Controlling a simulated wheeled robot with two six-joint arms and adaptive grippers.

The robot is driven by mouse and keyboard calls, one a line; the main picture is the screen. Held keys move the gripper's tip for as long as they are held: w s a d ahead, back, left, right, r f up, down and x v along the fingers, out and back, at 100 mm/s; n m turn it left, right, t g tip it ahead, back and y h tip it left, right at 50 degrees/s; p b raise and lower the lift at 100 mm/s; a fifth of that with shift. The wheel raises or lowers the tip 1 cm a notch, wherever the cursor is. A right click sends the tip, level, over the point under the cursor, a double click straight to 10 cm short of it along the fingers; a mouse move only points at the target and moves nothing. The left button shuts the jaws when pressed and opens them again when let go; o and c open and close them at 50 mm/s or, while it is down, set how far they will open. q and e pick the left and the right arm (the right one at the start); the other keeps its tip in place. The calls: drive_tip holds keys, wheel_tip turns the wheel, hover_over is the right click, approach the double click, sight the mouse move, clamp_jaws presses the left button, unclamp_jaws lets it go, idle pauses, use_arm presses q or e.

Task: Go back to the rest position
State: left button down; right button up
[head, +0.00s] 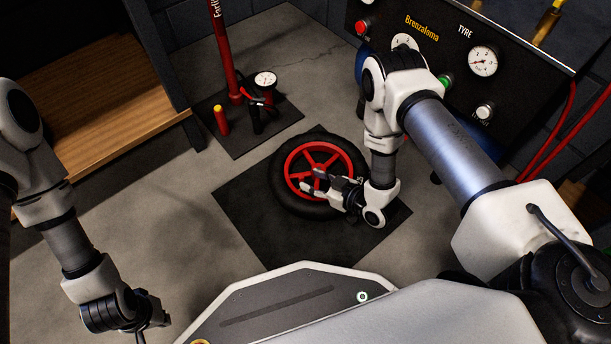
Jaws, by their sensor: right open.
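My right gripper (328,187) is open and over the right part of a small wheel with a black tyre and red spokes (318,150). I cannot tell whether its fingers touch the wheel. The wheel lies flat on a dark mat (250,225) on the floor, and its lower right part is hidden by my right gripper and wrist. My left gripper (150,332) is at the bottom left, low in the picture and away from the wheel. Its fingers are partly cut off by the lower edge, so its opening is unclear.
A red floor pump (224,50) with a gauge stands on another mat (238,140) behind the wheel. A wooden shelf (100,100) is at the left. A black tyre panel (440,50) with gauges and buttons stands at the back right, with red hoses (565,130). The floor at centre left is clear.

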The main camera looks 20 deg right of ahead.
drive_tip(key=v, duration=0.8)
drive_tip(key=shift+r, duration=0.25)
drive_tip(key=w+a+r+p, duration=0.2)
drive_tip(key=a+r+p, duration=0.1)
drive_tip(key=r+p, duration=0.65)
drive_tip(key=s+d+r+m+g+h+p, duration=0.1)
drive_tip(key=s+d+m+g+h+p, duration=0.2)
drive_tip(key=s+g, duration=0.5)
drive_tip(key=s+d+r+m+g+h+p, duration=0.1)
drive_tip(key=s+d+m+g+h, duration=0.25)
drive_tip(key=s, duration=0.75)
wheel_tip(320, 180, up, 38)
drive_tip(key=p, duration=3.7)
drive_tip(key=shift+f+h+p, duration=0.2)
drive_tip(key=shift+h+p, duration=0.1)
drive_tip(key=shift+h, duration=0.05)
